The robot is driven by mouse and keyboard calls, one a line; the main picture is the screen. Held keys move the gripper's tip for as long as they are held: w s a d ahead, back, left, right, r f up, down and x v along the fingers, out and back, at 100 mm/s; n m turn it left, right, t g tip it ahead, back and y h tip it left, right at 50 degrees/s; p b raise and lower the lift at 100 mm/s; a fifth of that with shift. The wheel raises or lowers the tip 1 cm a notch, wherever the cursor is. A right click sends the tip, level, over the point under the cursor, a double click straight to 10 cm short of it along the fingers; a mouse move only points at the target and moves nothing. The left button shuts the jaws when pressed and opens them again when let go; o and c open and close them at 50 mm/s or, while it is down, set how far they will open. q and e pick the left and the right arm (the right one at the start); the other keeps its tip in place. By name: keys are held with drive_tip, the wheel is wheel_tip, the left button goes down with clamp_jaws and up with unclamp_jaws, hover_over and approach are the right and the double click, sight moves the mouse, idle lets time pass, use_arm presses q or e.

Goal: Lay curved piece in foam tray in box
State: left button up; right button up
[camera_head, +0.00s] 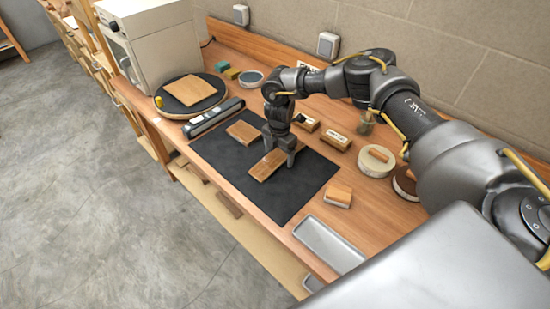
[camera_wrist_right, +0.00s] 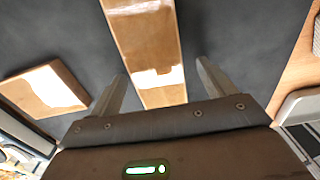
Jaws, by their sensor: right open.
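A long brown wooden piece (camera_head: 267,164) lies on the dark mat (camera_head: 307,188); I cannot tell whether it is curved. My right gripper (camera_head: 279,158) points down over its right part, jaws open. In the right wrist view the same piece (camera_wrist_right: 146,45) runs between the two spread fingers of the gripper (camera_wrist_right: 160,82), with a gap on each side. A smaller wooden piece (camera_head: 242,132) lies on the mat to the left; it also shows in the wrist view (camera_wrist_right: 45,90). No foam tray in a box can be made out. My left gripper is out of view.
An empty grey metal tray (camera_head: 328,244) sits at the bench's front right. A round turntable (camera_head: 168,108) holds a square board (camera_head: 190,89) beside a white machine (camera_head: 150,40). Small blocks and round tins (camera_head: 375,160) line the back. The mat's right part is clear.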

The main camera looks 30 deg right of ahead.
drive_tip(key=shift+d, duration=0.1)
drive_tip(key=c, duration=1.1)
